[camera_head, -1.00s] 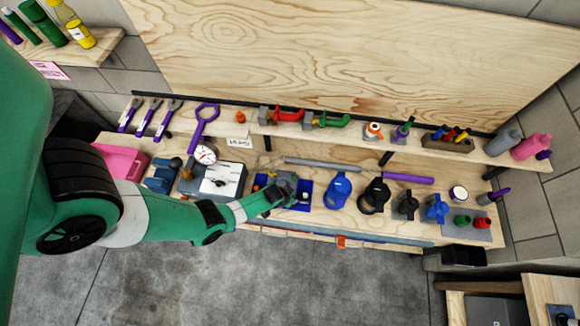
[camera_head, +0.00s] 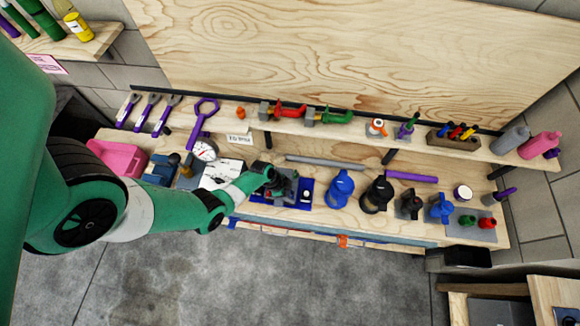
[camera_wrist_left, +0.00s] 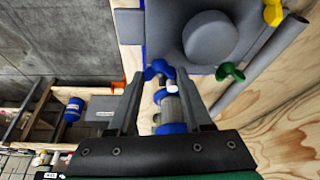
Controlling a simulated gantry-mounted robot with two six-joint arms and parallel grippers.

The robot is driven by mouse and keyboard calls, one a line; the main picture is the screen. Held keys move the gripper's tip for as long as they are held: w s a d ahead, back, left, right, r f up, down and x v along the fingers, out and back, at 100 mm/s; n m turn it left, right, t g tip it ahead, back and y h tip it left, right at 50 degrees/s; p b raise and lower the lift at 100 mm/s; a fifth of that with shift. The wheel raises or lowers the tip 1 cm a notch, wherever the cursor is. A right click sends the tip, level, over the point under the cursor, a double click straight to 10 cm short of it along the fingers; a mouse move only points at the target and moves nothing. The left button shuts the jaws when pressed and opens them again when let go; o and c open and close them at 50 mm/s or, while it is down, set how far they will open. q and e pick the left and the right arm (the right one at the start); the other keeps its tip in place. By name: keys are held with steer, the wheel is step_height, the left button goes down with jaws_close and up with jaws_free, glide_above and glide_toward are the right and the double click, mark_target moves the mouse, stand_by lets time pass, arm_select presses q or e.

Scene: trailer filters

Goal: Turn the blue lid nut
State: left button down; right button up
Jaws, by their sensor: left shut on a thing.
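In the left wrist view, the blue lid nut (camera_wrist_left: 160,70) is a small wing nut at the edge of a grey housing lid (camera_wrist_left: 210,38) with a round dome. My left gripper (camera_wrist_left: 167,76) has its fingertips on either side of the blue nut and is shut on it. A green wing nut (camera_wrist_left: 230,72) and a yellow one (camera_wrist_left: 272,12) sit at other edges of the lid. In the head view, my left gripper (camera_head: 266,182) is at the grey housing (camera_head: 286,184) and partly hides it; the blue nut cannot be made out there. My right gripper is out of view.
A gauge (camera_head: 204,150) and pink box (camera_head: 118,157) are left. A shelf runs behind.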

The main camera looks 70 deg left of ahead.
arm_select(q)
steer(key=shift+m+h, duration=0.3)
steer(key=shift+m, duration=0.4)
steer(key=shift+c, duration=1.6)
jaws_free()
